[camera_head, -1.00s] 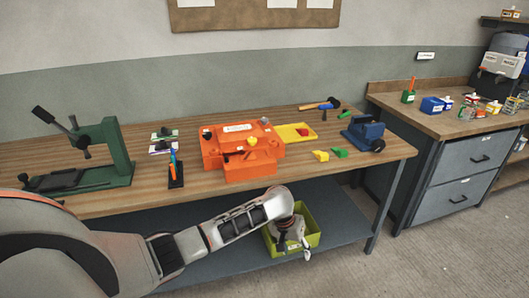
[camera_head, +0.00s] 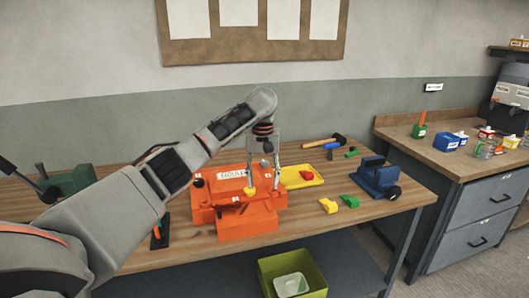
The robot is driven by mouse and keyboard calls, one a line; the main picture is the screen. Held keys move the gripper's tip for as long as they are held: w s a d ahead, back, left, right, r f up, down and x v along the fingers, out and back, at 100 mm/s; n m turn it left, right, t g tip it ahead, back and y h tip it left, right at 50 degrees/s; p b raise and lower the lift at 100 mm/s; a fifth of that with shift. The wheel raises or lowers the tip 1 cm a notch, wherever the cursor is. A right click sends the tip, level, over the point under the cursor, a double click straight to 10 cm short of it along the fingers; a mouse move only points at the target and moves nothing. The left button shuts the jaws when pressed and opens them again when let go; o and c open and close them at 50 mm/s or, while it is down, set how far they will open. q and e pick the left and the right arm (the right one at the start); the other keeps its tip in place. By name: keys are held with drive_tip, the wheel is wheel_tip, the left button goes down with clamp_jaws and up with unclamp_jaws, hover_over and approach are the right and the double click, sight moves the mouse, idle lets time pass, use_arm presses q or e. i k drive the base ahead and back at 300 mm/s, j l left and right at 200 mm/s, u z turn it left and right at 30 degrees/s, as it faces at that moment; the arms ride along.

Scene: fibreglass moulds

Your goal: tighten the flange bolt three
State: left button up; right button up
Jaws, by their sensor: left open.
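The orange mould (camera_head: 246,222) sits on the wooden workbench, with a white label on its top. A dark round knob or bolt head (camera_head: 197,183) shows on its left side. A yellow piece (camera_head: 250,191) shows on its top near the left fingertip. My left gripper (camera_head: 264,176) is open, pointing down over the back right of the mould. A small grey piece (camera_head: 264,162) shows between its fingers; I cannot tell whether it is a bolt or part of the gripper. Which bolt is number three cannot be read. My right gripper is not in view.
A yellow tray (camera_head: 312,181) lies right of the mould. A hammer (camera_head: 325,142), yellow block (camera_head: 328,206), green block (camera_head: 349,201) and blue vice (camera_head: 377,178) are farther right. A green press (camera_head: 68,182) stands left. A green bin (camera_head: 300,262) is below.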

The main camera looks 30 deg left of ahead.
sight(263, 164)
drive_tip(key=i+j, duration=0.75)
